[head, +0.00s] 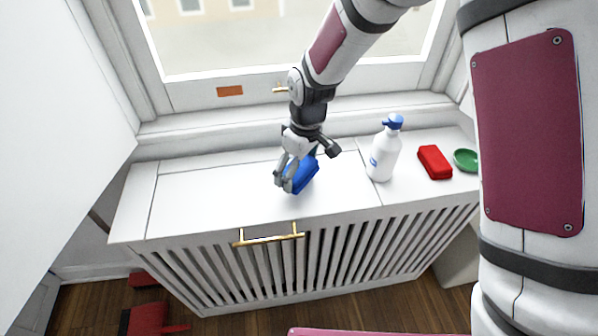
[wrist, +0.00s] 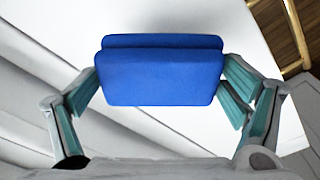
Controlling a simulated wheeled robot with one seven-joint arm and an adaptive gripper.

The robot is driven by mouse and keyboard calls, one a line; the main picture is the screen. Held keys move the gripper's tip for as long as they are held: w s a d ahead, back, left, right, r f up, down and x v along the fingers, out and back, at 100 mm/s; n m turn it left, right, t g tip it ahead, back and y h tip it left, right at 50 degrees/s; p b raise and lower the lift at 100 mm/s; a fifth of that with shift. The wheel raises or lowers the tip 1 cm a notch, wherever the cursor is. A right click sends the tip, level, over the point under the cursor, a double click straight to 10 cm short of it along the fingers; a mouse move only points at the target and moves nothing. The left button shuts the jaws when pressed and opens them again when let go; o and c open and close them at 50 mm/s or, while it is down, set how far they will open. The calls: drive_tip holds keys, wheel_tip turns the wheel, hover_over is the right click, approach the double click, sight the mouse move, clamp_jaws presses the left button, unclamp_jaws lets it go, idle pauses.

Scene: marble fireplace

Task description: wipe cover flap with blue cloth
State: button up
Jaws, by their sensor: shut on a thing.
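The blue cloth (head: 304,175) is a thick folded pad at the white cover's top, near the middle of the head view. My gripper (head: 286,180) is shut on it. In the wrist view the blue cloth (wrist: 160,72) sits between the two fingers of my gripper (wrist: 160,85), one at each side. The cover flap (head: 225,188) is the white top panel with a brass handle (head: 268,237) at its front edge. The cloth is at or just above the flap; I cannot tell whether it touches.
A white spray bottle with a blue top (head: 384,150) stands right of my gripper. A red block (head: 434,162) and a green dish (head: 466,160) lie farther right. The window frame (head: 190,95) rises behind. The flap's left part is clear.

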drive_tip(key=shift+r+p, duration=1.55)
drive_tip(key=shift+r, duration=1.05)
